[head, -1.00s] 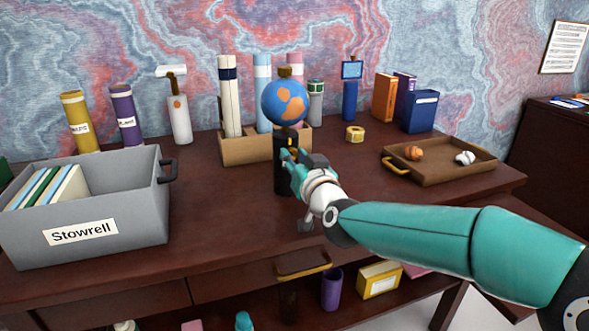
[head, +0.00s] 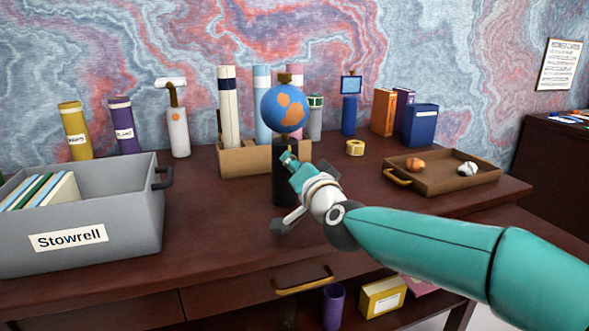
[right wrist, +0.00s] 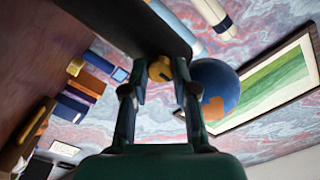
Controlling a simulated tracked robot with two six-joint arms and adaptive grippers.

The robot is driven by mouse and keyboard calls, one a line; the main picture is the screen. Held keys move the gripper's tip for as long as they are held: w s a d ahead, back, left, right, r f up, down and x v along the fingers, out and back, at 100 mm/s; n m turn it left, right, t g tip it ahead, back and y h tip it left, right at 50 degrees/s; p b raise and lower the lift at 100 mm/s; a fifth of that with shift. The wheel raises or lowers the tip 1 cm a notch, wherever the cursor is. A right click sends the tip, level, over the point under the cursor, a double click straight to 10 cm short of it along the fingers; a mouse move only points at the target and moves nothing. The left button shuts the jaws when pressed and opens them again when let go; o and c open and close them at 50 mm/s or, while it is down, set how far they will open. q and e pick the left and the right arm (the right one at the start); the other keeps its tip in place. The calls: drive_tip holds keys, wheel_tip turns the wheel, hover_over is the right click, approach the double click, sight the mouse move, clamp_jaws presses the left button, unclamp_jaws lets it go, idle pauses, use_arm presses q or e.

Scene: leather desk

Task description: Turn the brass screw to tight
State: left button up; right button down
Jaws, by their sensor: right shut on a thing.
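A blue globe with orange land patches (head: 285,108) sits on top of a black post (head: 284,190) in the middle of the desk. In the right wrist view the brass screw (right wrist: 160,68) shows at the side of the black post (right wrist: 135,22), with the globe (right wrist: 214,90) close by. My right gripper (right wrist: 160,72) is shut on the brass screw, one finger on each side. My left gripper is not in view.
A grey Stowrell bin (head: 110,215) with folders stands at the left. A wooden holder with rolls (head: 235,160) is behind the post. A brown tray (head: 450,184) with small items and a tape roll (head: 355,148) are at the right. The front middle of the desk is clear.

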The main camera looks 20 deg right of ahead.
drive_tip(key=shift+f, duration=0.15)
drive_tip(key=c, duration=0.9)
unclamp_jaws()
drive_tip(key=s, duration=1.2)
drive_tip(key=shift+d, duration=0.2)
